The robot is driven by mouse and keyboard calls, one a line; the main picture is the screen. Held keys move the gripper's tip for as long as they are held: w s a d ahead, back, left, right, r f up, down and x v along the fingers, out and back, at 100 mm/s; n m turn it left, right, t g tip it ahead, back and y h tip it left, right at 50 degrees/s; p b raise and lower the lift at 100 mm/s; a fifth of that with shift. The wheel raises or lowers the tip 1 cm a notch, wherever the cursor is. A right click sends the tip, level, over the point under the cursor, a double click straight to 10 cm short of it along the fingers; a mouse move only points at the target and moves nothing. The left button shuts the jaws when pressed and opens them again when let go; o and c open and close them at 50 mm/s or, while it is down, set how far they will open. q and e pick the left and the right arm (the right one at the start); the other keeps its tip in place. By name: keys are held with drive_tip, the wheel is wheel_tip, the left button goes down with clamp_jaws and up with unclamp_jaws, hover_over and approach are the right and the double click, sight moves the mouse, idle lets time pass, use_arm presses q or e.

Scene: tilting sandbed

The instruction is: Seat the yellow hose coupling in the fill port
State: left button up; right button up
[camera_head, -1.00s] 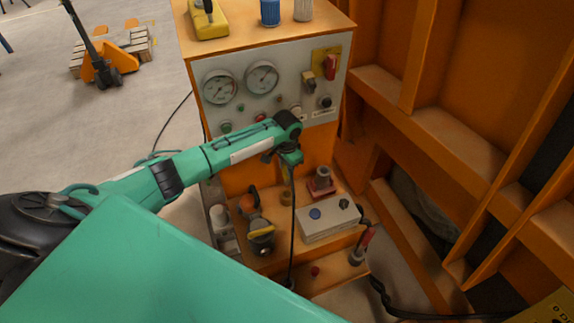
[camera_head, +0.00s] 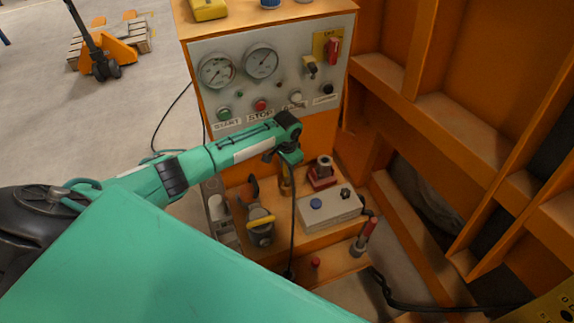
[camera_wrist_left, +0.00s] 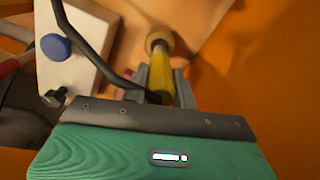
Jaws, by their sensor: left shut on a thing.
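My left gripper (camera_head: 288,166) is above the back part of the orange console shelf. It is shut on the yellow hose coupling (camera_wrist_left: 162,77), which shows as a yellow cylinder between the fingers in the left wrist view. A black hose runs from it. A tan, brass-like ring (camera_wrist_left: 158,40), probably the fill port, shows at the coupling's far end; it also appears as a brass post (camera_head: 286,183) just under the gripper in the head view. The coupling looks roughly lined up with the ring. I cannot tell whether it is inside it. My right gripper is out of view.
A white box with a blue knob (camera_head: 331,210) stands right of the port. A red-based fitting (camera_head: 322,174) is behind it, and a yellow-handled valve (camera_head: 261,228) stands front left. A red-handled lever (camera_head: 363,238) is at right. The gauge panel (camera_head: 285,80) rises behind.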

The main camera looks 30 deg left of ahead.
use_arm(q)
drive_tip(key=shift+p, duration=0.95)
idle(1.2)
drive_tip(key=shift+f+b, duration=1.7)
drive_tip(key=shift+f, duration=0.95)
drive_tip(key=o, duration=1.1)
wheel_tip(320, 180, up, 14)
drive_tip(key=shift+f+b, duration=0.1)
drive_tip(key=shift+b, duration=0.45)
